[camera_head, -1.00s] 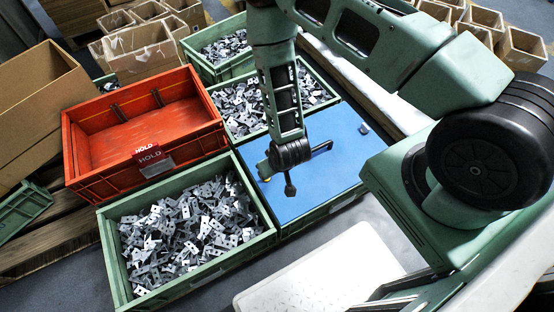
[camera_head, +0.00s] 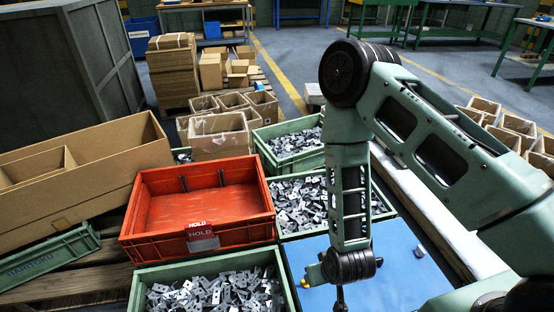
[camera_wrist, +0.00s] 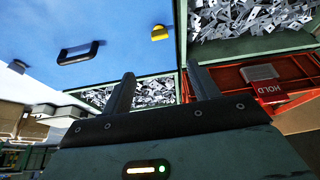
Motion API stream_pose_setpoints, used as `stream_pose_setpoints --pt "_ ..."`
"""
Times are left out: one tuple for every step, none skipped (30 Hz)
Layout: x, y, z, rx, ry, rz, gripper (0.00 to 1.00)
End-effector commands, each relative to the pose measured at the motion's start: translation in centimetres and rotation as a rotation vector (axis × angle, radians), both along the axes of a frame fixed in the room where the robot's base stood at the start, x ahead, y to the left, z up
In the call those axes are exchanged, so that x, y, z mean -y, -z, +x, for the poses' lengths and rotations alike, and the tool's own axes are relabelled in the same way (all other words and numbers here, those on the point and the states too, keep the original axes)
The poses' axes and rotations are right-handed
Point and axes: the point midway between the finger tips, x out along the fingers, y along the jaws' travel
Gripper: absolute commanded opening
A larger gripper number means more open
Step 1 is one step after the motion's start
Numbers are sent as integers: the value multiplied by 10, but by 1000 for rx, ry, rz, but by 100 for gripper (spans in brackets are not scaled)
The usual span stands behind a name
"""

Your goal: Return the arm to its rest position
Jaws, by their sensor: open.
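My arm stands folded in the head view, its forearm hanging down over the blue panel (camera_head: 400,285). My gripper is at its lower end and mostly cut off by the bottom edge of that view. In the wrist view my gripper (camera_wrist: 162,88) shows two dark fingers spread apart with nothing between them. The blue panel also shows in the wrist view (camera_wrist: 130,20), with a black handle (camera_wrist: 78,53) and a yellow piece (camera_wrist: 159,33) on it.
An empty red crate (camera_head: 205,190) labelled HOLD stands left of the arm. Green crates of stamped metal parts stand in front (camera_head: 215,270) and behind (camera_head: 300,158). Cardboard boxes (camera_head: 75,185) are at left. A small grey part (camera_head: 419,252) lies on the blue panel.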

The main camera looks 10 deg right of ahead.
Motion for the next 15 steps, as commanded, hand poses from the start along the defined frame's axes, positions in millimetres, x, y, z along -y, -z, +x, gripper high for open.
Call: stream_pose_setpoints --pt "0 0 0 0 0 0 60" --pt "-1 -1 1 0 -2 1 60" --pt "-3 -4 2 -1 -5 7 60" --pt "-6 -8 4 -5 -9 12 60" --pt "-9 -12 6 -8 -16 19 60" --pt "-15 -20 8 -15 -27 31 60" --pt "-21 -27 10 -22 -38 42 60" --pt "-27 -36 13 -30 -51 53 60" --pt "-36 -48 15 -44 -70 69 60" --pt "-43 -59 16 -54 -86 81 60" --pt "-49 -70 16 -66 -105 92 60" --pt "-57 -84 16 -83 -130 105 60" --pt "-63 -95 15 -95 -150 112 60" --pt "-69 -106 13 -108 -170 120 60" --pt "-76 -121 10 -124 -198 127 60"
